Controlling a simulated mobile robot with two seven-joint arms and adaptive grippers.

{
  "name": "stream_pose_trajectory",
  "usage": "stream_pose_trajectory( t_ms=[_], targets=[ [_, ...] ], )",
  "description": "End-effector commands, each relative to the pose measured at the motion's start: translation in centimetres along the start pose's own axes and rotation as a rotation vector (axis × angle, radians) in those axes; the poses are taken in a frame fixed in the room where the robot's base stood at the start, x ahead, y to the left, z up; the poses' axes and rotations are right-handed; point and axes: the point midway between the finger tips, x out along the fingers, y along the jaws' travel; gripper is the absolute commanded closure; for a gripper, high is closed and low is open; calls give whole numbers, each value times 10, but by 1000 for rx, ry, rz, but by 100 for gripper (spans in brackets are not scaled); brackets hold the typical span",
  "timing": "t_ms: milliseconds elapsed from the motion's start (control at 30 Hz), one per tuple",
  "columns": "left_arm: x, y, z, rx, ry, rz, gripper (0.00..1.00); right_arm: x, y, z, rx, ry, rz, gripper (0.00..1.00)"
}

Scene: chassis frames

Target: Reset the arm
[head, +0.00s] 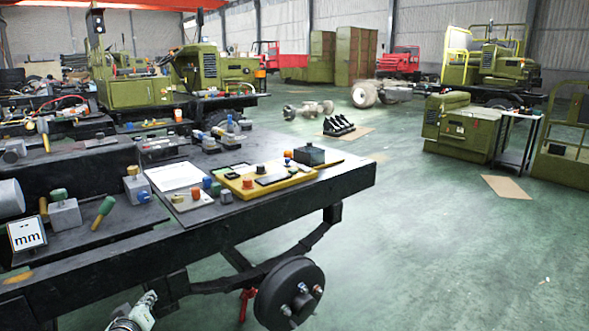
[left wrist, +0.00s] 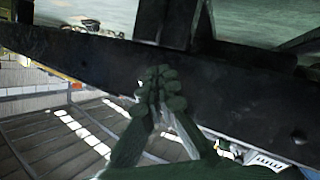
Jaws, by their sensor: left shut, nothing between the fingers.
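My left gripper (head: 147,300) shows only in part at the bottom edge of the head view, low in front of the dark chassis frame (head: 215,232). In the left wrist view its fingers (left wrist: 158,84) are together with nothing between them. There a dark beam (left wrist: 85,58) runs across behind the fingertips; whether they touch it, I cannot tell. My right gripper is in neither view.
The bench-like frame top holds a yellow tray (head: 270,183) with small parts, a white sheet (head: 174,176) and several small blocks. A black wheel hub (head: 290,291) hangs below the frame. Open green floor (head: 450,250) lies to the right. Green machines stand further back.

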Motion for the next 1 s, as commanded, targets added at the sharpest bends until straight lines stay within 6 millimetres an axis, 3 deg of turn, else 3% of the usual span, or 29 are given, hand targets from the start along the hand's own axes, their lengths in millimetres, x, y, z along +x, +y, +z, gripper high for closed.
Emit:
stream_pose_trajectory(
  t_ms=[33,100,300,467,600,800,1000],
  targets=[
    [-10,-10,34,55,-71,-16,100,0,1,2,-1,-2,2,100],
    [-25,-22,77,130,-165,-35,100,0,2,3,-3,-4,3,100],
    [-84,-61,189,333,-429,-78,100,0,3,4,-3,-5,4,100],
    [-147,-94,267,486,-638,-101,100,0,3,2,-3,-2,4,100],
    [-211,-123,324,613,-815,-114,100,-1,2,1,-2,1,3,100],
    [-283,-151,372,741,-996,-117,100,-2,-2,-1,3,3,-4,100],
    [-308,-160,385,784,-1058,-118,100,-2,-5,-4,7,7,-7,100]
  ],
)
